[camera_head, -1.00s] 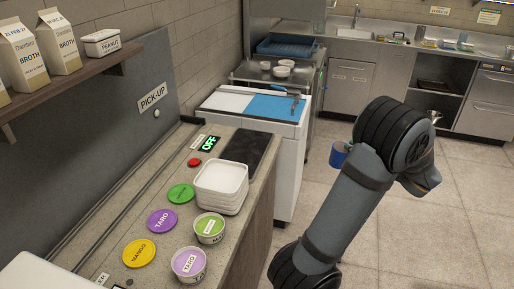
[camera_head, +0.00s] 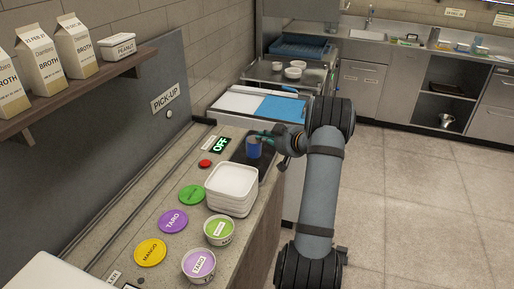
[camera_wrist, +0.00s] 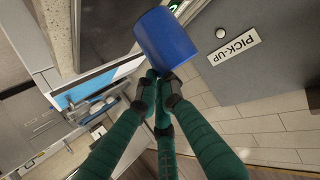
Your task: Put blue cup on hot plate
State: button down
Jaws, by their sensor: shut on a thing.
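The blue cup (camera_head: 253,150) is held at the fingertips of my gripper (camera_head: 263,138), over the hot plate (camera_head: 266,166), a flat dark slab on the counter. I cannot tell whether the cup's base touches the plate. In the wrist view the blue cup (camera_wrist: 166,38) fills the top middle. There my gripper (camera_wrist: 158,76) has its green fingers closed on the cup's near side. The far part of the hot plate is partly hidden by the cup and my gripper. The green display by the plate reads OFF.
A stack of white trays (camera_head: 232,182) stands just in front of the hot plate. A red button (camera_head: 205,163) lies left of it. Tubs and coloured lids (camera_head: 173,221) sit nearer. A white unit with a blue board (camera_head: 281,109) stands behind the counter.

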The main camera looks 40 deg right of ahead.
aim_at(257, 148)
jog(key=x, duration=0.3)
jog(key=shift+w+a+f, duration=0.1)
jog(key=shift+a+f, duration=0.15)
jog(key=shift+f, duration=0.05)
jog(key=shift+f+p, duration=0.3)
jog(key=shift+f, duration=1.7)
jog(key=shift+f, duration=0.25)
jog(key=c, duration=1.9)
grip_release()
jog(key=shift+r, duration=0.25)
jog(key=b+v, duration=0.1)
jog(key=v, duration=1.1)
jog(key=shift+a, duration=0.1)
